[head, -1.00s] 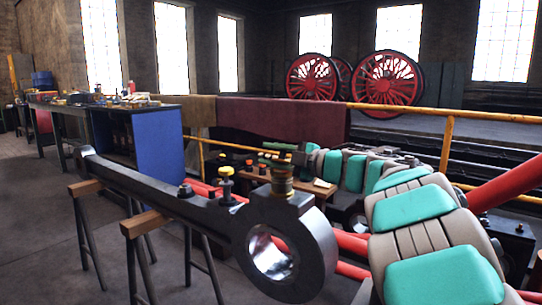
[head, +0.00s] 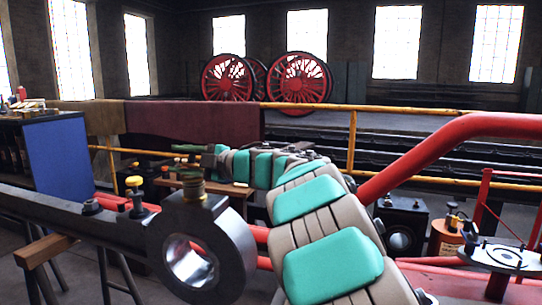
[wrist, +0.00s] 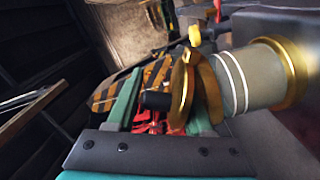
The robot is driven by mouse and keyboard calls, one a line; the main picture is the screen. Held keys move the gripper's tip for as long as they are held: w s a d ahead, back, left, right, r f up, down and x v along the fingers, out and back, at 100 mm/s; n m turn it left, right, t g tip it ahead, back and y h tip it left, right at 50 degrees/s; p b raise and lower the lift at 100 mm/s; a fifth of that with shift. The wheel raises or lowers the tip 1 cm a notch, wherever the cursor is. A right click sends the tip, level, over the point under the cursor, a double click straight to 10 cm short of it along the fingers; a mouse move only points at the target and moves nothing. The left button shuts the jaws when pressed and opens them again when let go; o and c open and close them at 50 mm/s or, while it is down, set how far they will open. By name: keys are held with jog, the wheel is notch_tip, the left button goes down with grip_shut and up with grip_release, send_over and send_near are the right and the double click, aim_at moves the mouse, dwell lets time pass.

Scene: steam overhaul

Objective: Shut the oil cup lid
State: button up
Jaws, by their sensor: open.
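The oil cup (head: 195,190) stands upright on the big eye end of a dark connecting rod (head: 237,245). In the wrist view the cup lies sideways, with a pale ringed body (wrist: 238,80) and a brass base to the right. Its brass lid (wrist: 181,86) with a dark knob (wrist: 156,101) shows as a disc tilted away from the brass rim, with a gap. My gripper (head: 188,157) is just above the cup in the head view. The lid overlaps the fingers there; contact is unclear.
A yellow-topped fitting (head: 135,195) stands on the rod left of the cup. A wooden trestle (head: 45,250) supports the rod. A yellow rail (head: 350,140) runs behind my arm. A thick red pipe (head: 430,145) and an orange can (head: 445,238) are at the right.

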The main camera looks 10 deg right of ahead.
jog(key=w+d+r+m+t+h+p, duration=0.2)
jog(key=d+m+t+h+p, duration=0.15)
jog(key=d+m, duration=0.65)
jog(key=w+d+r+m+t+h+p, duration=0.1)
jog(key=d+r+m+t+h+p, duration=0.35)
jog(key=d, duration=0.75)
jog(key=s+d+f+m+h+b, duration=0.1)
jog(key=s+d+f+m+h, duration=0.2)
jog(key=d+f+m+h, duration=0.4)
jog(key=shift+s+d+m+g+h+b, duration=0.35)
jog(key=shift+d+m+h, duration=0.4)
jog(key=shift+d, duration=0.8)
